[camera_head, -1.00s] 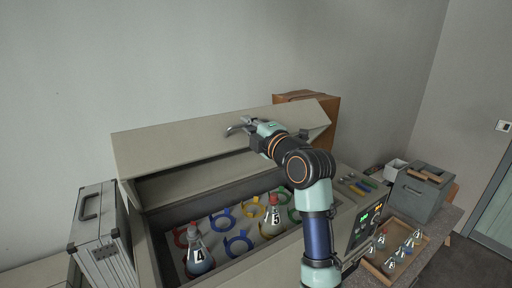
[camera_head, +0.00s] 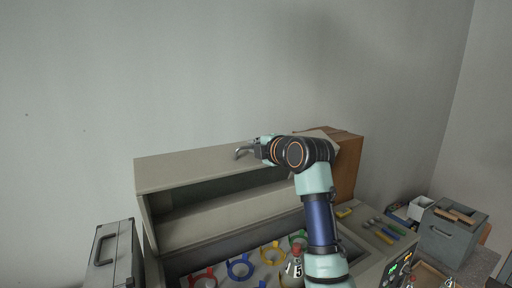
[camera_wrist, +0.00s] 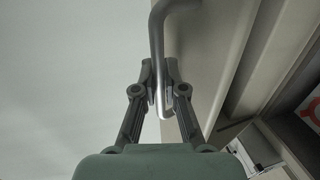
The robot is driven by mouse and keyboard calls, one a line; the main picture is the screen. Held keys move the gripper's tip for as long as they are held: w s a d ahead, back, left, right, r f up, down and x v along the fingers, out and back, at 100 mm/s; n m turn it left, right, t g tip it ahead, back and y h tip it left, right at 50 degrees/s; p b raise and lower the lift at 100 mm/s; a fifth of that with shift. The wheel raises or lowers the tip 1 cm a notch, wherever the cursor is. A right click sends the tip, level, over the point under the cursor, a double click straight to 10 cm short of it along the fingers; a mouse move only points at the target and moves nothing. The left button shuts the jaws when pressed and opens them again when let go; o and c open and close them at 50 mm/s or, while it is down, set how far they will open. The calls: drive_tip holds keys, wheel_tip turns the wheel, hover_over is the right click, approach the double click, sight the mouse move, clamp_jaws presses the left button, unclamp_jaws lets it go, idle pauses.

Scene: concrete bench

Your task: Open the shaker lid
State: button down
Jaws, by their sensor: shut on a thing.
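The shaker (camera_head: 347,262) is a large beige box with its lid (camera_head: 205,168) raised and tilted up at the back. The inside is uncovered, with coloured ring clamps (camera_head: 240,266) and a flask (camera_head: 293,267) labelled 5 with a red cap. A metal handle (camera_head: 242,152) sticks out from the lid's front edge. My gripper (camera_wrist: 160,72) is shut on the handle (camera_wrist: 157,28) in the wrist view. In the head view my arm hides the lid's right part.
A silver case (camera_head: 112,258) stands left of the shaker. A brown box (camera_head: 348,170) stands behind its right end. A grey bin (camera_head: 450,238) and a wooden tray (camera_head: 428,276) are at the right. The wall is behind.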

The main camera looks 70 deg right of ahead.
drive_tip(key=c, duration=1.2)
unclamp_jaws()
drive_tip(key=v, duration=1.2)
drive_tip(key=w+a+f+m+t+y, duration=0.1)
drive_tip(key=w+a+f+m+y, duration=0.1)
drive_tip(key=w+a+f, duration=0.65)
drive_tip(key=w+a+f+m+y, duration=0.25)
drive_tip(key=w+a+f, duration=0.25)
drive_tip(key=a+f, duration=0.65)
drive_tip(key=s+a+f+m+y, duration=0.1)
drive_tip(key=a+f, duration=0.3)
drive_tip(key=a, duration=0.6)
drive_tip(key=s+a+f+m+y, duration=0.2)
drive_tip(key=s+a+f+m, duration=0.1)
drive_tip(key=a, duration=0.8)
drive_tip(key=s+a+f+m+y, duration=0.2)
drive_tip(key=a+f, duration=0.3)
drive_tip(key=a, duration=0.6)
drive_tip(key=shift+s+a+f, duration=0.2)
drive_tip(key=shift+s, duration=0.5)
